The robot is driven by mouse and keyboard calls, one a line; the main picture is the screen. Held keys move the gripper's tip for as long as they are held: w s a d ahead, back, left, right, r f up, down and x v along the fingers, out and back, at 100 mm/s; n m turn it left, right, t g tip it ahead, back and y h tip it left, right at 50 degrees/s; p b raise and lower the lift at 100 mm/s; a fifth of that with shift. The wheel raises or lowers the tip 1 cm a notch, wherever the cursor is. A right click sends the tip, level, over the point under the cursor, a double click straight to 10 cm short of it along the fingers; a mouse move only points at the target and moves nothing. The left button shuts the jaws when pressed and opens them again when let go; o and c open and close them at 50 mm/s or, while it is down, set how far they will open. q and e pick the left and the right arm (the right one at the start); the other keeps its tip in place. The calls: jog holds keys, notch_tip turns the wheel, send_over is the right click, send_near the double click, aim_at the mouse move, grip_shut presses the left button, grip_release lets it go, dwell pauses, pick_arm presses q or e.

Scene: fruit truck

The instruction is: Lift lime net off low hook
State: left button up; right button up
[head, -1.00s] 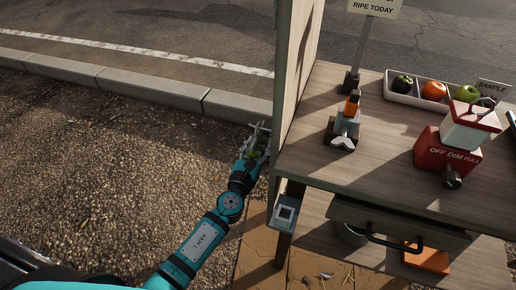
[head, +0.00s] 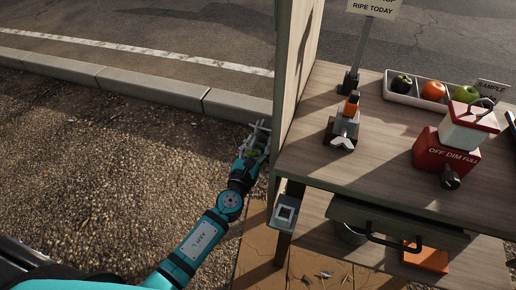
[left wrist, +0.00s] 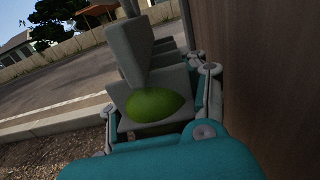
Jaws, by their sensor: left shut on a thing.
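My left gripper (head: 257,140) is beside the outer side of the fruit stand, next to its upright wooden panel. It is shut on the lime net, of which green limes (head: 252,155) show between the grey fingers. In the left wrist view one green lime (left wrist: 155,105) shows close up between the finger pads (left wrist: 150,75). The mesh of the net is too small to make out. The low hook cannot be told apart from the fingers, so I cannot tell whether the net still hangs on it. My right gripper is not in view.
The wooden panel (head: 300,70) stands close to the right of my left gripper. Open gravel (head: 120,170) lies to the left.

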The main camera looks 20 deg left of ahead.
pick_arm(q)
jog(key=shift+a+r, duration=0.1)
jog(key=shift+a, duration=0.25)
jog(key=shift+a+r, duration=0.1)
jog(key=shift+a, duration=0.4)
jog(key=a+b, duration=0.1)
jog(key=a, duration=0.8)
jog(key=shift+w+a+r, duration=0.2)
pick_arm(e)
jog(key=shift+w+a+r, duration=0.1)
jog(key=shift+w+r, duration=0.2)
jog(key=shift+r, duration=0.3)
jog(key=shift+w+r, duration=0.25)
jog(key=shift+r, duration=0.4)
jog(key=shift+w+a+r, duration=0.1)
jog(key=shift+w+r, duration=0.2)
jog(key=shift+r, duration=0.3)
